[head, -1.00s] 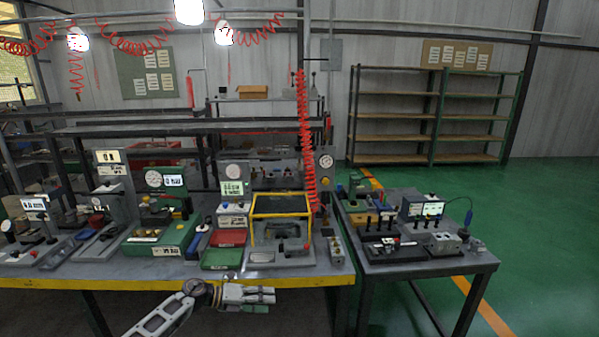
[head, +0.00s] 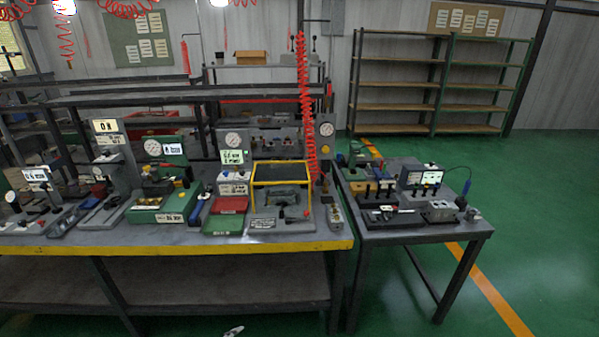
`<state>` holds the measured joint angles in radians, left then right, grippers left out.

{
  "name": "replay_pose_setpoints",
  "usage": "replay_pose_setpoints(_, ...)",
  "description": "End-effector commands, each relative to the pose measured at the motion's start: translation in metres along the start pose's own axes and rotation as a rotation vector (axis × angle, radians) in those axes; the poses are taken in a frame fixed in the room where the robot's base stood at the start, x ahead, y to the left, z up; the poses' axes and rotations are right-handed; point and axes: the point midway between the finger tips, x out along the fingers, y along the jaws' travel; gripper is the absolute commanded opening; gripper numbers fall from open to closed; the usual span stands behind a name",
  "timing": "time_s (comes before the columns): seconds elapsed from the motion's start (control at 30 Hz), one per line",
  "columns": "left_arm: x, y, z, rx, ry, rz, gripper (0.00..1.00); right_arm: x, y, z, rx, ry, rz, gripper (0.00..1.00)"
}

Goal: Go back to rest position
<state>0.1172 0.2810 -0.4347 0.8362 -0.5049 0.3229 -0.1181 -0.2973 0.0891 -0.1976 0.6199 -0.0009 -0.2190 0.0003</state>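Only a small pale tip (head: 233,331), probably of my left gripper, shows at the bottom edge of the head view, low in front of the workbench (head: 180,250). The rest of that gripper and its arm are below the picture, so I cannot see whether it is open or shut. My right gripper is out of view. The valve blocks cannot be told apart surely among the devices on the bench; a grey block fixture (head: 285,215) sits by the yellow frame (head: 282,163).
A green tray (head: 222,225) and several gauge stations stand on the bench. A smaller table (head: 420,238) with devices stands to the right. A red coiled hose (head: 304,110) hangs above the bench. Green floor (head: 540,220) is free at right.

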Motion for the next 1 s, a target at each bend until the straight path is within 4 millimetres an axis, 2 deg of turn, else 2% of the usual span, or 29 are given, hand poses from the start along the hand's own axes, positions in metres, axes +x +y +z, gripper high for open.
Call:
replay_pose_setpoints(0.03, -0.007, 0.020, 0.013, -0.050, -0.044, 0.013, 0.51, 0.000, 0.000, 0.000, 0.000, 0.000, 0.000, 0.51)
replay_pose_setpoints(0.2, -0.033, 0.077, 0.053, -0.204, -0.185, 0.045, 0.51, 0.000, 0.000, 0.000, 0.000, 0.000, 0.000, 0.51)
replay_pose_setpoints(0.5, -0.093, 0.181, 0.107, -0.448, -0.425, 0.110, 0.51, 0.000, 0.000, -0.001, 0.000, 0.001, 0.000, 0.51)
replay_pose_setpoints(0.73, -0.149, 0.261, 0.135, -0.618, -0.605, 0.163, 0.51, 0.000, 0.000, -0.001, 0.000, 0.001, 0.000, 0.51)
replay_pose_setpoints(1.0, -0.224, 0.351, 0.150, -0.801, -0.811, 0.228, 0.51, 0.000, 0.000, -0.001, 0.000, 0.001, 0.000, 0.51)
